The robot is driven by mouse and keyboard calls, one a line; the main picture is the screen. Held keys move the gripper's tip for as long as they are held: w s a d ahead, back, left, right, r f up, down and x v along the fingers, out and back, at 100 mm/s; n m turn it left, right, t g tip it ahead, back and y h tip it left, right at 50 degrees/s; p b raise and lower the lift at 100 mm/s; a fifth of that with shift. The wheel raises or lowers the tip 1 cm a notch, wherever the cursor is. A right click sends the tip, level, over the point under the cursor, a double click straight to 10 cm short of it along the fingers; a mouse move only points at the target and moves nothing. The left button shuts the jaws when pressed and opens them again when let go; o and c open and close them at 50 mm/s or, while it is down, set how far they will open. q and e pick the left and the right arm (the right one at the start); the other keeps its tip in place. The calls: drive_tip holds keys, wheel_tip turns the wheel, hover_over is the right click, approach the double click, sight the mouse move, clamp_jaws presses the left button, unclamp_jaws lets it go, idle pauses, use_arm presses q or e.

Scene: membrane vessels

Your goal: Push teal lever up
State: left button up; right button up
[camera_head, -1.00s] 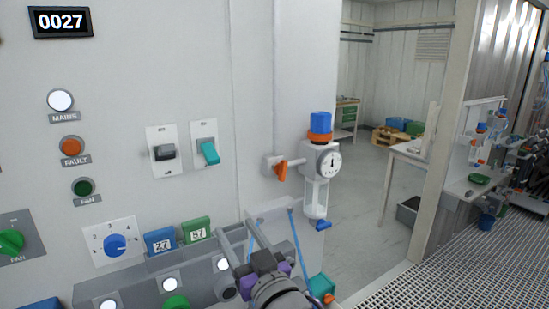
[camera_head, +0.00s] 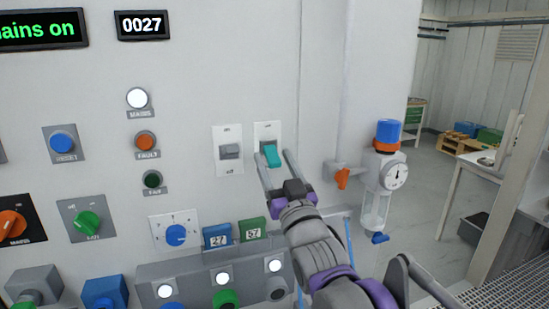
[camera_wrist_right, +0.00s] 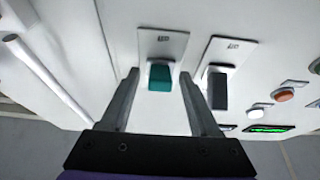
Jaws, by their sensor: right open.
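The teal lever (camera_head: 272,156) sits on a white switch plate (camera_head: 267,132) on the upright panel. It points down and outward in the head view. My right gripper (camera_head: 273,162) is open just in front of the plate, with one finger on each side of the lever. In the right wrist view the teal lever (camera_wrist_right: 161,77) lies between the open fingers (camera_wrist_right: 158,85), with a visible gap on both sides. Whether a fingertip touches the plate I cannot tell. My left gripper is not in view.
A grey lever (camera_head: 229,152) on a similar plate is close on the left. A green "57" block (camera_head: 253,231) and a blue "27" block (camera_head: 217,238) stand below.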

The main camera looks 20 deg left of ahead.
drive_tip(key=shift+w+a, duration=0.15)
drive_tip(key=shift+w, duration=0.05)
clamp_jaws()
idle(0.3)
